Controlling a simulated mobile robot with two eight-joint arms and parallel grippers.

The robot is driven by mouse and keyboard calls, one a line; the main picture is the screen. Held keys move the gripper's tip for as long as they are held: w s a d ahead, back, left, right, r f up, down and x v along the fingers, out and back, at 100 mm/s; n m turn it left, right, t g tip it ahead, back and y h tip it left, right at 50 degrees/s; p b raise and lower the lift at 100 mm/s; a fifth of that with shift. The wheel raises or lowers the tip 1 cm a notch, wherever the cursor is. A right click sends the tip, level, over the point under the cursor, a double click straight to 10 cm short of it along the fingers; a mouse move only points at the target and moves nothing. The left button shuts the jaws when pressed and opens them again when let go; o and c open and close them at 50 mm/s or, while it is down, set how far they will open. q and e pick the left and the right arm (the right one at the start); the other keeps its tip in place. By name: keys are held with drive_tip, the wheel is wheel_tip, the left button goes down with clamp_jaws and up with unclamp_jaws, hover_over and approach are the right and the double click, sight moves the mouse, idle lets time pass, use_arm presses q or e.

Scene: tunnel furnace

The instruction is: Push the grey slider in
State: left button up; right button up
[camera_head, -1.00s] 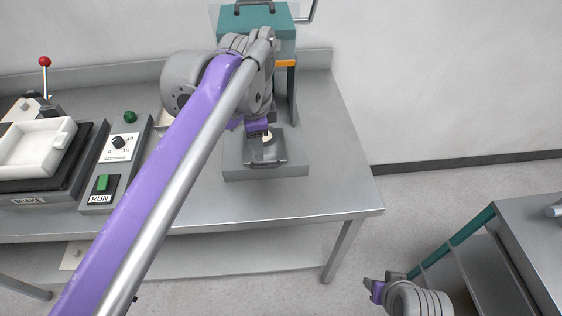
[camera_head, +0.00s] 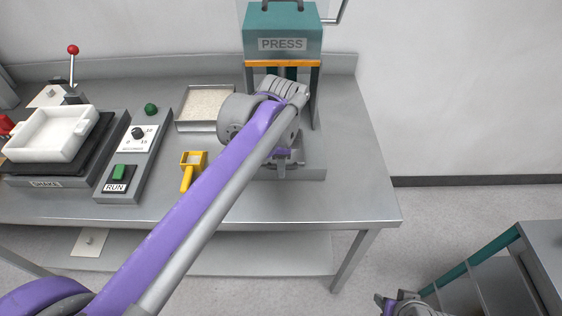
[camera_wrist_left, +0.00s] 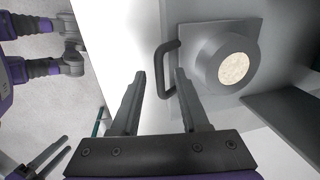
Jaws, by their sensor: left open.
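The grey slider (camera_wrist_left: 214,36) shows in the left wrist view as a flat plate with a round raised cup and a cream disc (camera_wrist_left: 233,68) in it. Its dark bar handle (camera_wrist_left: 168,68) stands at the plate's left side. My left gripper (camera_wrist_left: 160,75) is open, its fingertips either side of the handle's line; I cannot tell whether they touch it. In the head view my left gripper (camera_head: 283,167) is over the front of the press base and hides most of the slider. My right gripper (camera_head: 385,301) is low at the right, apart from the press, its fingers spread.
The teal press (camera_head: 282,30) stands at the table's back. A tray of pale grains (camera_head: 203,103) and a yellow scoop (camera_head: 188,168) lie left of it. A shaker with a white tray (camera_head: 52,133) and a RUN panel (camera_head: 125,170) are farther left. The table's front right (camera_head: 345,200) is clear.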

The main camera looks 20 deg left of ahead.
use_arm(q)
clamp_jaws()
idle(1.4)
